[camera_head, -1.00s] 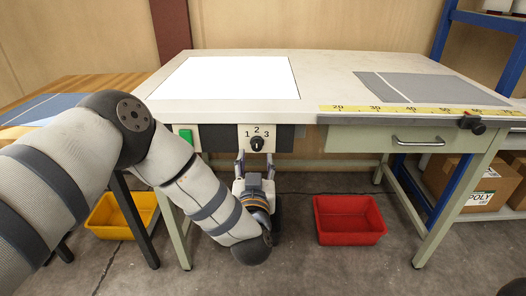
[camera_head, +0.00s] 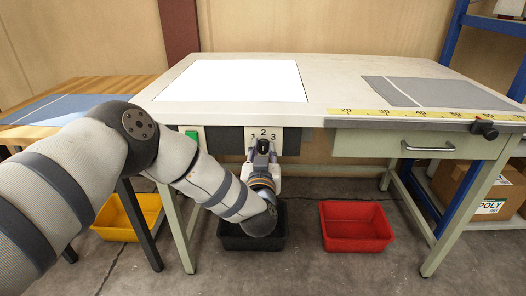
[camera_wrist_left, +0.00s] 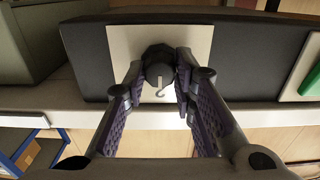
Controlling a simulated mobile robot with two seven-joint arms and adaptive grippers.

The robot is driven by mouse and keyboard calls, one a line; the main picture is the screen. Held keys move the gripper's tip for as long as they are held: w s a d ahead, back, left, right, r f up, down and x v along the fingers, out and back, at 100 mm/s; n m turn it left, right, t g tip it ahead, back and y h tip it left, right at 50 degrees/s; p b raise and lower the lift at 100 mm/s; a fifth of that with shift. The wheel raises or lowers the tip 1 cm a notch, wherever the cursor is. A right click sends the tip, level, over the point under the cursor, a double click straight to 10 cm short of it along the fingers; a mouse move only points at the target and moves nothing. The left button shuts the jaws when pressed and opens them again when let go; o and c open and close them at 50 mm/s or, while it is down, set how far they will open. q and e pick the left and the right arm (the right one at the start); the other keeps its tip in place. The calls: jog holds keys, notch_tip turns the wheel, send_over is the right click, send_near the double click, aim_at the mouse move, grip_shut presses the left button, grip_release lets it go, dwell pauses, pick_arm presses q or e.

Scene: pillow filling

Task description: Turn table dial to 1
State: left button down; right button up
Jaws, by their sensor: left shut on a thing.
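The table dial is a dark round knob (camera_wrist_left: 158,60) on a white plate (camera_wrist_left: 192,42) in the left wrist view. My left gripper (camera_head: 263,147) is in front of the plate and covers the knob there. In the left wrist view its two purple-padded fingers (camera_wrist_left: 160,84) are shut on the knob, one on each side. A pale mark shows at the knob, but I cannot tell for certain which number it points to. My right gripper is not in view.
A green button (camera_head: 192,137) is left of the plate. A drawer with a metal handle (camera_head: 428,148) is to the right. Black (camera_head: 232,240), red (camera_head: 355,228) and yellow (camera_head: 112,219) bins stand on the floor. A white sheet (camera_head: 235,79) lies on the tabletop.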

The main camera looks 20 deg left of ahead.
pick_arm(q)
jog(key=n, duration=0.4)
jog(key=shift+f+n+p, duration=0.1)
jog(key=shift+n+p, duration=0.2)
jog(key=shift+s+f+n, duration=0.1)
jog(key=shift+n, duration=2.5)
jog(key=c, duration=1.3)
grip_release()
jog(key=shift+c, duration=0.2)
jog(key=v, duration=1.2)
